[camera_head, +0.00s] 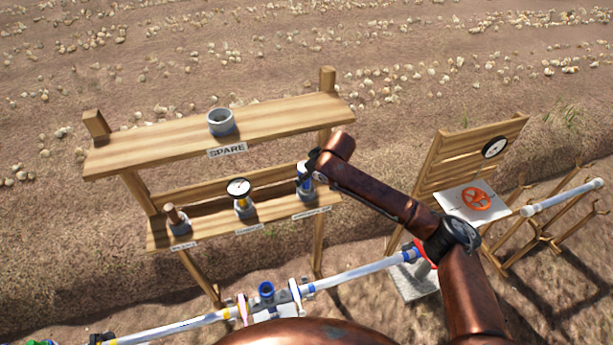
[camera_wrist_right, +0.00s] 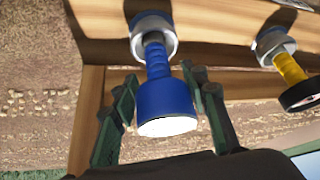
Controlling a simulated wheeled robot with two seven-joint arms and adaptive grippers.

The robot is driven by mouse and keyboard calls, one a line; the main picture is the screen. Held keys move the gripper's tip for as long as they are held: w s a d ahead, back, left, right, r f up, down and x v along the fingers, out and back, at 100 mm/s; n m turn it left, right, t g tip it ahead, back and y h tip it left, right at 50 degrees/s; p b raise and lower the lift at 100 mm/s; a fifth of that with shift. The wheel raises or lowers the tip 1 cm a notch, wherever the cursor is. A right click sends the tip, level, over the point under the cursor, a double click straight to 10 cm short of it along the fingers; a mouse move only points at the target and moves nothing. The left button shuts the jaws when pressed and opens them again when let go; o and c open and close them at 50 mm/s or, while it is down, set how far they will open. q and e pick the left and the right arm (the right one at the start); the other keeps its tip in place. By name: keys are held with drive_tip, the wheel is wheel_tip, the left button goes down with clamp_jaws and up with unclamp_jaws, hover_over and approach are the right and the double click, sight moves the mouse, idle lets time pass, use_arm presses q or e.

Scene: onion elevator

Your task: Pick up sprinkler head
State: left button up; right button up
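The blue sprinkler head (camera_head: 306,186) sits at the right end of the lower shelf of the wooden rack, partly hidden by my right arm. In the right wrist view the sprinkler head (camera_wrist_right: 166,104) has a blue body, a ribbed neck and a white end face. Its neck end is in a grey ring holder (camera_wrist_right: 153,38) on the shelf. My right gripper (camera_wrist_right: 163,97) is open, with one green finger on each side of the blue body. A gap shows at the left finger; the right finger is very close, and contact is unclear. My left gripper is not seen.
A yellow-stemmed gauge (camera_head: 240,192) and another fitting (camera_head: 178,220) stand left on the lower shelf (camera_head: 275,211). A grey spare ring (camera_head: 221,122) is on the upper shelf (camera_head: 165,136). A white pipe (camera_head: 350,274) runs below; a board with a red wheel (camera_head: 476,199) stands right.

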drive_tip(key=c, duration=0.8)
drive_tip(key=shift+r, duration=0.1)
